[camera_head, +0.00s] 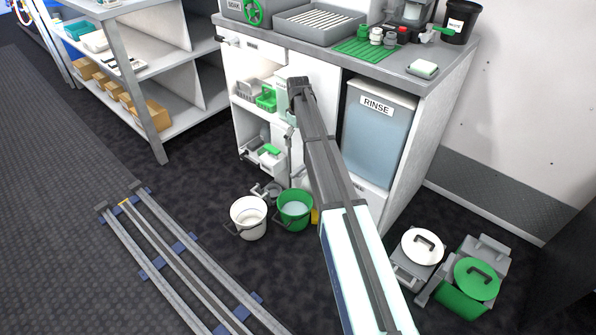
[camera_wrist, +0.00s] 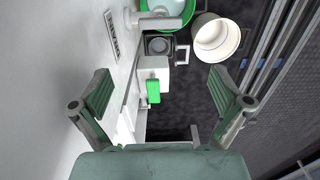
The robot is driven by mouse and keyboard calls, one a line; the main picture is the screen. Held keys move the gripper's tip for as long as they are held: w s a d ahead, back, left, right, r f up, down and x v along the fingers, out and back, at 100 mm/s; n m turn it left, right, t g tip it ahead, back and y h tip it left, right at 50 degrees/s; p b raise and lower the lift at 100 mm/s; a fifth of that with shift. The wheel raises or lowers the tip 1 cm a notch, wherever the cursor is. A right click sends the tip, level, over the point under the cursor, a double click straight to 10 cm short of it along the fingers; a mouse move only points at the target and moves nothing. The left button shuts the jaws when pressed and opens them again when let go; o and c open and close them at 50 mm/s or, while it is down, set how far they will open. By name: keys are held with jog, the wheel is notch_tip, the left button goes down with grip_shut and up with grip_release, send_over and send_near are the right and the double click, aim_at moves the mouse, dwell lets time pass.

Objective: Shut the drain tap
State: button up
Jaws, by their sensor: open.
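My gripper (camera_wrist: 161,92) is open, its two green-padded fingers wide apart in the wrist view. A white block with a green lever-like part (camera_wrist: 153,91) shows between and beyond the fingers, not touching them. A white pipe-like fitting (camera_wrist: 158,22) shows further up, over a green bucket, beside a label (camera_wrist: 112,36) too small to read. I cannot tell for sure which of these is the drain tap. In the head view my gripper (camera_head: 298,86) is at the cabinet's middle panel, and my arm hides part of the cabinet's lower front.
The green bucket (camera_head: 295,208) and a white bucket (camera_head: 248,217) stand on the floor before the cabinet. A blue-grey RINSE tank (camera_head: 378,140) is right of my arm. Lidded containers (camera_head: 424,248) stand at right. Floor rails (camera_head: 185,262) run at left; a shelf rack (camera_head: 150,90) stands behind.

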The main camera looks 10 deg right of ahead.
aim_at(298, 170)
notch_tip(298, 170, down, 16)
jog(key=b, duration=0.4)
jog(key=shift+f, duration=0.15)
jog(key=c, duration=0.9)
